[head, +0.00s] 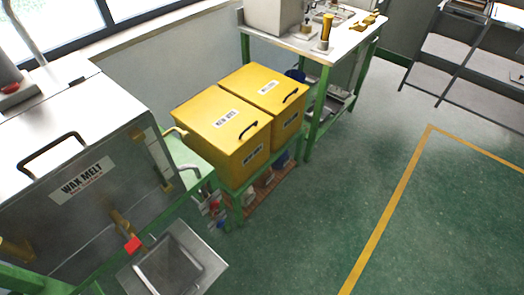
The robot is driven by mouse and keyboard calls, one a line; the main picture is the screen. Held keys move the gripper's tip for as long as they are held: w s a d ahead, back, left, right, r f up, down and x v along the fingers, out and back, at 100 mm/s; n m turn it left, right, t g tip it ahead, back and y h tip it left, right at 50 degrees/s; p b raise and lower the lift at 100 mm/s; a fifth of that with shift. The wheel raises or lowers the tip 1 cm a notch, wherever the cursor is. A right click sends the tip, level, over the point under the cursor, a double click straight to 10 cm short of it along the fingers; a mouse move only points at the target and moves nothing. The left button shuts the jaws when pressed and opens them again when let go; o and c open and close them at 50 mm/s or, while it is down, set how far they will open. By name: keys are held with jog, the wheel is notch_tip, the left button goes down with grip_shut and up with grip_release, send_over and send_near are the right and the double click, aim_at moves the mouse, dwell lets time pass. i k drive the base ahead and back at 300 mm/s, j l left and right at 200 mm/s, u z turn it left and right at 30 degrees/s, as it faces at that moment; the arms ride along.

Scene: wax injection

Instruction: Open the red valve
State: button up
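The red valve handle (132,244) is a small red piece on a brass-coloured tap at the lower front of the metal wax melt tank (120,200). A square metal tray (205,279) sits just below and to the right of the tap. The handle is small in the head view, so I cannot tell whether the valve is open or shut. My gripper is not in view.
Two yellow lidded bins (222,123) stand on a green frame right of the tank. Behind them is a metal-topped workbench (340,42) with equipment. A grey rack (465,60) is at upper right. Green floor (340,190) with yellow lines is clear at right.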

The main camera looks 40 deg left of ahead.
aim_at(214, 205)
jog(key=i, duration=1.8)
jog(key=i+u, duration=0.2)
jog(key=i, duration=0.25)
jog(key=i+l+u, duration=0.15)
jog(key=i, duration=0.25)
jog(key=i+l+u, duration=0.2)
jog(key=i, duration=0.25)
jog(key=u, duration=3.7)
